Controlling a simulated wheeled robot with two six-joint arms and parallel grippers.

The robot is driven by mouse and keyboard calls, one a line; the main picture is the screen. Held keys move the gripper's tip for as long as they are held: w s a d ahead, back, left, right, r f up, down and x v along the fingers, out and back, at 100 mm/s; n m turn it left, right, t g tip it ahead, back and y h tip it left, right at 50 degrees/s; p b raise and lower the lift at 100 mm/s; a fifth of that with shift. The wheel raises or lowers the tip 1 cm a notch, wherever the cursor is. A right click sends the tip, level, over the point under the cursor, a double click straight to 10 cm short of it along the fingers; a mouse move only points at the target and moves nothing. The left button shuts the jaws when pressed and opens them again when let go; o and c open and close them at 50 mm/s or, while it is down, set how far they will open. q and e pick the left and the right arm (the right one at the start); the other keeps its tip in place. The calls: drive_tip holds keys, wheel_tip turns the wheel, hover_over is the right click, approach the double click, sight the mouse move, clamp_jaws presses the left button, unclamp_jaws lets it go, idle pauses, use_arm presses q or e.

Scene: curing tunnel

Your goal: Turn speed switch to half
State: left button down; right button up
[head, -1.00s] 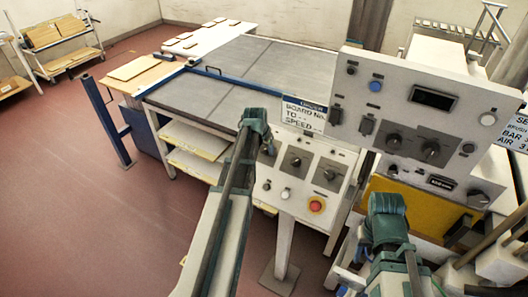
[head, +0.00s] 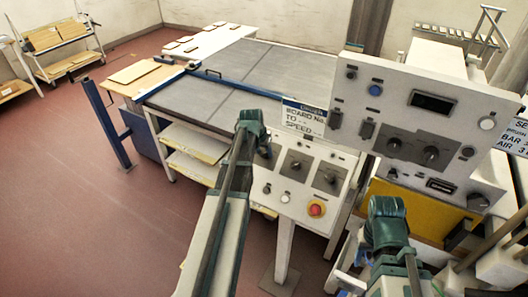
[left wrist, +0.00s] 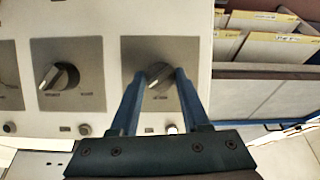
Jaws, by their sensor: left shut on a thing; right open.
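The lower control panel (head: 272,200) is a pale sloped face with grey square plates, each with a dark rotary knob. My left gripper (left wrist: 160,82) is shut on the rightmost knob (left wrist: 159,75) in the left wrist view, its blue fingers on either side. The knob's pointer is tilted. In the head view my left gripper (head: 262,145) largely covers this knob. A middle knob (left wrist: 57,77), also tilted, shows beside it. The plate lettering is too small to read, so I cannot tell which knob is labelled speed. My right gripper (head: 387,208) is open, below the upper panel.
A raised upper panel (head: 425,110) with a display and two more knobs stands at the right. A red stop button (head: 316,208) sits low on the lower panel. A grey-topped table (head: 240,75) is behind. The floor (head: 90,210) at left is clear.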

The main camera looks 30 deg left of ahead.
use_arm(q)
drive_tip(key=n, duration=0.1)
drive_tip(key=n+h, duration=0.1)
drive_tip(key=n, duration=0.2)
drive_tip(key=shift+a+f+h, duration=0.1)
drive_tip(key=shift+a+h, duration=0.15)
drive_tip(key=shift+h, duration=0.15)
drive_tip(key=n+h+b, duration=0.1)
drive_tip(key=n, duration=0.1)
drive_tip(key=n+t+b, duration=0.1)
drive_tip(key=n, duration=0.1)
drive_tip(key=shift+s+a+n+h, duration=0.1)
drive_tip(key=shift+n+h, duration=0.2)
drive_tip(key=shift+h, duration=0.1)
drive_tip(key=c, duration=0.7)
unclamp_jaws()
drive_tip(key=shift+o, duration=0.2)
drive_tip(key=p+v, duration=1.1)
drive_tip(key=v, duration=0.3)
